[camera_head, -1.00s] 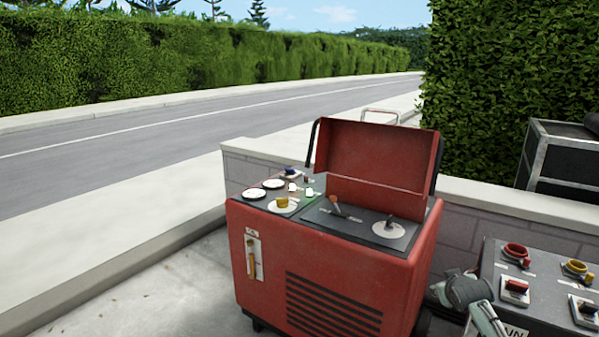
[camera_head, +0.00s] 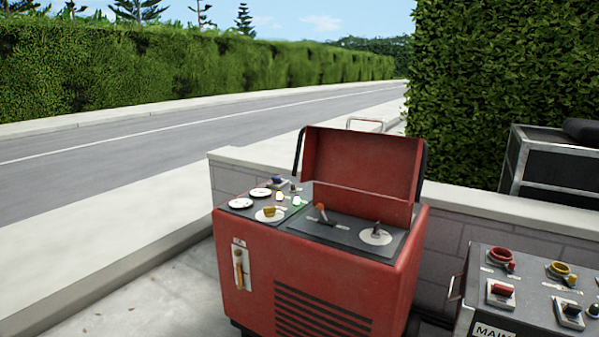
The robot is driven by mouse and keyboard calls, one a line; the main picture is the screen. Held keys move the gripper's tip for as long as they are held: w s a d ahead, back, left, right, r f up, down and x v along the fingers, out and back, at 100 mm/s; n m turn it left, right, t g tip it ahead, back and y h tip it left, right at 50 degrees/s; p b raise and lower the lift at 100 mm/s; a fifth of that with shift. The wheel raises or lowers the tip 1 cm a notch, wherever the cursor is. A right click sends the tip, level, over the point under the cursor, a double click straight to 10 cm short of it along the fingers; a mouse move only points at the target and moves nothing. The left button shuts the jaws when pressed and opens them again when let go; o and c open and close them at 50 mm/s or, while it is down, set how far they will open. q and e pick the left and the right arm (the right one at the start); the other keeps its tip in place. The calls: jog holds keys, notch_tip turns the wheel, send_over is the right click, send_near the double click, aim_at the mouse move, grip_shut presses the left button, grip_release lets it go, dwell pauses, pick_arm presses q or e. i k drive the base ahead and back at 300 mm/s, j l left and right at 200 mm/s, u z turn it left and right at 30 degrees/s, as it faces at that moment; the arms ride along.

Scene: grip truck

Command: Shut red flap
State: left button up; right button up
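The red flap (camera_head: 362,165) stands open and upright at the back of the red machine (camera_head: 250,270), in the middle of the head view. Black bars run along both sides of the flap. Below it, a dark control panel with an orange-tipped lever and a round white dial is uncovered. Gauges and a yellow knob sit on the panel to its left. Neither of my grippers shows in the head view now.
A grey control box (camera_head: 540,290) with red and yellow knobs stands at the lower right. A low wall (camera_head: 455,240) runs behind the machine. A black case (camera_head: 555,165) is at the right. Bare pavement (camera_head: 150,305) lies to the left.

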aim_at(382, 163)
jog(key=i+z, duration=0.2)
jog(key=i, duration=0.35)
jog(key=i+z, duration=0.2)
jog(key=i, duration=0.35)
jog(key=i+j+z, duration=0.25)
jog(key=i, duration=0.25)
jog(key=k+j, duration=0.15)
jog(key=k, duration=0.2)
jog(key=k+j, duration=0.15)
jog(key=k, duration=0.2)
